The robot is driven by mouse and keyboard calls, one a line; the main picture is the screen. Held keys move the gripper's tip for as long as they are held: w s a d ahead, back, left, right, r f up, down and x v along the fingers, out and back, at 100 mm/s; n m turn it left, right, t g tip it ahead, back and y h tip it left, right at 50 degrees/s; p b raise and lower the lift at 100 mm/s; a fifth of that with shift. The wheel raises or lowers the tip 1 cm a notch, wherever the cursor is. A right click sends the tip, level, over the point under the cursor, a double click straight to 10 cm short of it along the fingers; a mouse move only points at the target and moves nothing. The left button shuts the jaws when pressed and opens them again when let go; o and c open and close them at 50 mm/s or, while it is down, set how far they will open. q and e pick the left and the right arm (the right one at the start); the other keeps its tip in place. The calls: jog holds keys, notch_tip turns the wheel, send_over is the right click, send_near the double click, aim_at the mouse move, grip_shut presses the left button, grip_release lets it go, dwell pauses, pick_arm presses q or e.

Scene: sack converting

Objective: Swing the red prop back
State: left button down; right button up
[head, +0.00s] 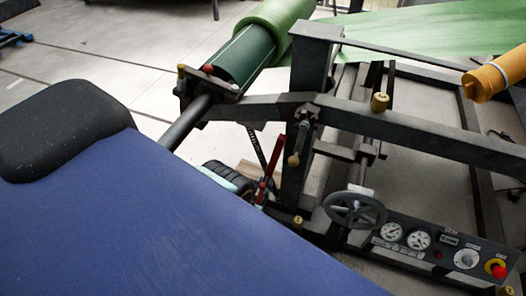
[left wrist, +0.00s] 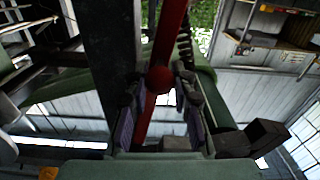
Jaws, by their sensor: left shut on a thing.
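The red prop (head: 262,189) is a thin red bar beside the dark upright of the roll stand in the head view. In the left wrist view the red prop (left wrist: 171,30) runs from the top edge down between my fingers, with a round red knob on it. My left gripper (left wrist: 160,100) is shut on the prop, with a purple-padded finger on each side. In the head view my left gripper (head: 248,186) is low beside the stand, partly hidden by the blue surface in front. My right gripper is not in view.
A green roll (head: 250,55) lies on the stand's arm. A handwheel (head: 355,209) and a gauge panel (head: 440,243) with a red button are right of the prop. A dark beam (head: 420,135) crosses above, and an orange roll (head: 494,75) is at far right.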

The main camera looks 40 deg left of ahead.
aim_at(274, 160)
pick_arm(q)
jog(key=shift+w+d+f+m+b, duration=0.1)
jog(key=shift+w+d+m+b, duration=0.15)
jog(key=shift+d, duration=0.25)
jog(key=shift+w+d+f+m+b, duration=0.1)
jog(key=shift+d+m, duration=0.15)
jog(key=shift+d, duration=0.25)
jog(key=c, duration=1.1)
grip_release()
jog(key=shift+s+d, duration=0.1)
jog(key=shift+r, duration=5)
